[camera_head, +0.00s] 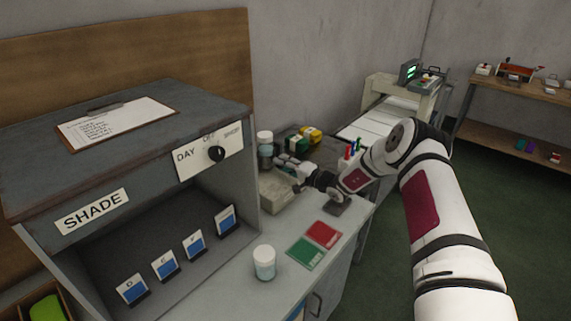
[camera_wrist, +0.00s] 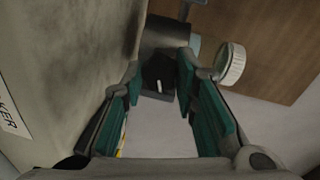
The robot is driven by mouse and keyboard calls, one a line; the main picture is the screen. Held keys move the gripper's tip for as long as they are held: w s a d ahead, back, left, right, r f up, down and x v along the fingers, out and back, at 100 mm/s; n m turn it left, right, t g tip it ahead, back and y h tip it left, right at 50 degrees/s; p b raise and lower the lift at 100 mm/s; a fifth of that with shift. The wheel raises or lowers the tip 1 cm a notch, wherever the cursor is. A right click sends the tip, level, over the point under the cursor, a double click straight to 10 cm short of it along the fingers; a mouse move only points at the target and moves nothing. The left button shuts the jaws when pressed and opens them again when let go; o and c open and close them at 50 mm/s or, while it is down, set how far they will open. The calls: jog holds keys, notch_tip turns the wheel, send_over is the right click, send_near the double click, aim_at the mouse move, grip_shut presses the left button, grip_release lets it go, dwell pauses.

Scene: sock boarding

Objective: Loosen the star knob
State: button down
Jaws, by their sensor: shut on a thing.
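My gripper (camera_head: 285,169) is at a small beige device (camera_head: 279,197) on the bench, behind the right end of the shade cabinet. In the wrist view, the two teal-padded fingers of my gripper (camera_wrist: 159,76) are on either side of a dark knob with a white mark (camera_wrist: 158,86). I take this for the star knob; its star shape does not show clearly. The gripper is shut on it. A grey cylindrical part (camera_wrist: 165,36) lies just beyond it. In the head view the knob is hidden by my gripper.
The shade cabinet (camera_head: 240,172) stands close on the left. A lidded jar (camera_head: 265,143) is beside my gripper; its ribbed white lid (camera_wrist: 232,63) shows in the wrist view. Green (camera_head: 297,141) and yellow (camera_head: 311,135) items lie behind. Another jar (camera_head: 264,263) and red-green cards (camera_head: 314,245) are in front.

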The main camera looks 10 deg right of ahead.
jog(key=n+p, duration=0.3)
jog(key=n, duration=0.2)
jog(key=shift+s+a+t+p, duration=0.1)
jog(key=shift+s+t+p, duration=0.1)
jog(key=shift+t+p, duration=0.2)
jog(key=n+p, duration=0.2)
jog(key=n, duration=0.3)
jog(key=shift+w+t+p, duration=0.1)
jog(key=shift+t+p, duration=0.2)
jog(key=c, duration=1.3)
grip_release()
jog(key=shift+f, duration=0.1)
jog(key=shift+h, duration=0.3)
jog(key=v, duration=1.2)
jog(key=shift+f, duration=0.1)
